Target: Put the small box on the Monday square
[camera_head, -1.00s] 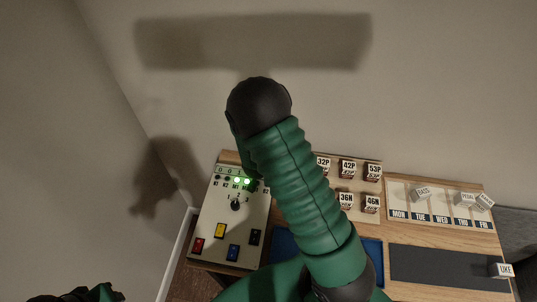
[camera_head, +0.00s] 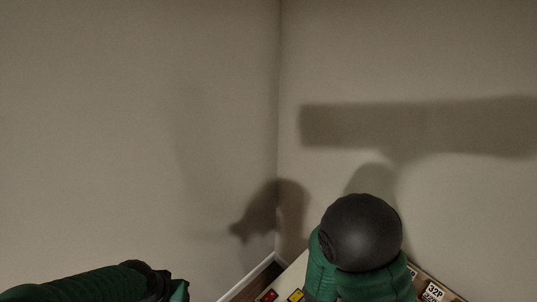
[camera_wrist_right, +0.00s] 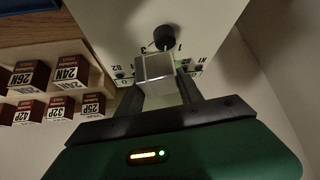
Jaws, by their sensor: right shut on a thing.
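My right gripper (camera_wrist_right: 165,75) is shut on a small pale grey box (camera_wrist_right: 156,70) in the right wrist view. The box sits between the fingertips, over a white control panel (camera_wrist_right: 110,30); I cannot tell whether it touches the panel. My right arm (camera_head: 360,235) rises at the lower right of the head view, and its hand is hidden there. My left arm (camera_head: 90,284) shows at the lower left of the head view, but its fingertips are not visible. The Monday square is in neither view now.
A black knob (camera_wrist_right: 165,37) stands on the panel just beyond the box. A rack of dark red labelled boxes (camera_wrist_right: 60,75) is on the left in the wrist view. Red (camera_head: 268,296) and yellow (camera_head: 296,295) switches show at the head view's bottom edge.

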